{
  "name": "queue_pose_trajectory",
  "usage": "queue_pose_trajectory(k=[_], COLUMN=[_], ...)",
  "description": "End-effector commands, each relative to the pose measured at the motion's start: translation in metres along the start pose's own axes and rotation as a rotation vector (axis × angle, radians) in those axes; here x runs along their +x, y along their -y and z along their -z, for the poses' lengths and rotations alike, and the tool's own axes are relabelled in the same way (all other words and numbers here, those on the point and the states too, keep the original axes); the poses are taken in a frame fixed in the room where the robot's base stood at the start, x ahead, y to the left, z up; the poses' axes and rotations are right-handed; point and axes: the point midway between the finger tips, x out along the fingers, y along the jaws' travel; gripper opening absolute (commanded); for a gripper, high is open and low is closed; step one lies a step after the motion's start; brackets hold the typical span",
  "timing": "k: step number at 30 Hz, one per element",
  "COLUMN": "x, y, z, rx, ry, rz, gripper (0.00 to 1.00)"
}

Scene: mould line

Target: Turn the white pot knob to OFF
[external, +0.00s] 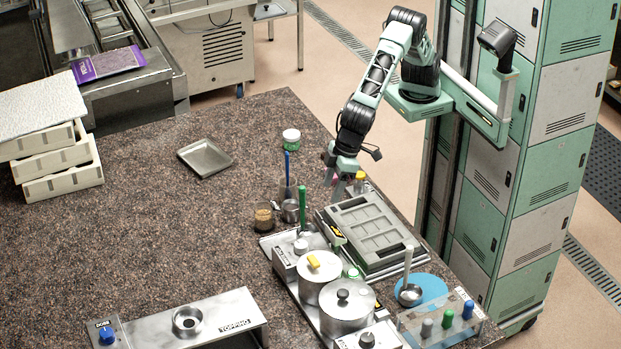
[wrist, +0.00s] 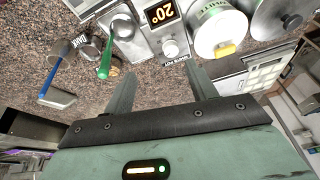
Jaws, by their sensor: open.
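The white pot knob (external: 301,246) is a small round pale knob on a steel control box (external: 284,263) at the left end of the pot station. In the wrist view the knob (wrist: 170,48) sits beside a 20° display (wrist: 160,13), with a label next to it. Its pointer setting is too small to read. My gripper (external: 335,184) is open and empty, above and behind the station, apart from the knob. In the wrist view its two fingers (wrist: 161,88) are spread, with the knob beyond their tips. A pale pot with a yellow lid handle (external: 316,275) stands beside the box.
A steel pot with a black lid knob (external: 345,305) and another control knob (external: 367,340) stand in front. A green-handled tool (external: 302,210) rises close behind the white pot knob. A grey mould (external: 370,232) lies right of the box. The counter to the left is mostly clear.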

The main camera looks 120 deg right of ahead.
Motion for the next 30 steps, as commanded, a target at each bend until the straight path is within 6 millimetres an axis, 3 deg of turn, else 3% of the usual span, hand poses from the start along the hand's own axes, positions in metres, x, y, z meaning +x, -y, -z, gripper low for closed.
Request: queue_pose_trajectory(k=[4,11,30], x=[-0.002,0.013,0.136], y=[0.02,0.023,0.02], z=[0.023,0.029,0.038], rx=[0.057,0.075,0.073], ry=[-0.063,-0.078,-0.076], rz=[-0.017,-0.022,-0.02], gripper=[0.57,0.57,0.57])
